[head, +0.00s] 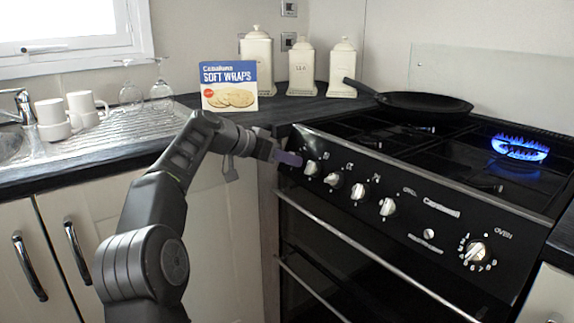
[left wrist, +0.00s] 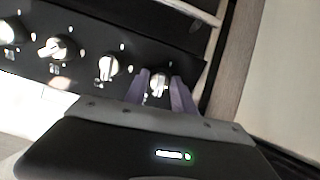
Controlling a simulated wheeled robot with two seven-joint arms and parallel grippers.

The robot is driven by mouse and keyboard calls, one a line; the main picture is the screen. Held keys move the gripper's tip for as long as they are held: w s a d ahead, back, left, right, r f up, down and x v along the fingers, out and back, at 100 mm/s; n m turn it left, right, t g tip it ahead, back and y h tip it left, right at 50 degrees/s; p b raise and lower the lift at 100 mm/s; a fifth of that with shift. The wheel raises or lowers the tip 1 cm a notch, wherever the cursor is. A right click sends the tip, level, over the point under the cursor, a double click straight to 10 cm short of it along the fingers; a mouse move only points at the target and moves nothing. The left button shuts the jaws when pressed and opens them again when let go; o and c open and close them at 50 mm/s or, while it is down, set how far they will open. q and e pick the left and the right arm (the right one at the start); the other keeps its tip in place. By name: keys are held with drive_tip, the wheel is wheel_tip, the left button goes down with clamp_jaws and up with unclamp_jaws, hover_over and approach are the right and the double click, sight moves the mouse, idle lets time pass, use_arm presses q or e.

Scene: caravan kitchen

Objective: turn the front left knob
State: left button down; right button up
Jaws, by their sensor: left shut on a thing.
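The stove's black control panel (head: 440,222) carries a row of silvery-white knobs. The front left knob (head: 312,168) is at the left end of the row. My left gripper (head: 289,158) reaches it from the left. In the left wrist view, the purple fingers (left wrist: 161,93) stand on either side of the end knob (left wrist: 158,82) and are shut on it. The fingertips partly cover its edges, so its exact angle is hard to read. My right gripper is not in view.
A blue flame (head: 520,148) burns at the back right burner. A black frying pan (head: 425,102) sits on the back left of the hob. Neighbouring knobs (head: 335,180) are close on the right. A soft wraps box (head: 229,87) stands on the counter behind my arm.

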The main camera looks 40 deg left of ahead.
use_arm(q)
drive_tip(key=shift+f+m, duration=0.15)
drive_tip(key=shift+m, duration=0.45)
drive_tip(key=c, duration=1.1)
unclamp_jaws()
drive_tip(key=shift+o, duration=0.2)
drive_tip(key=v, duration=0.8)
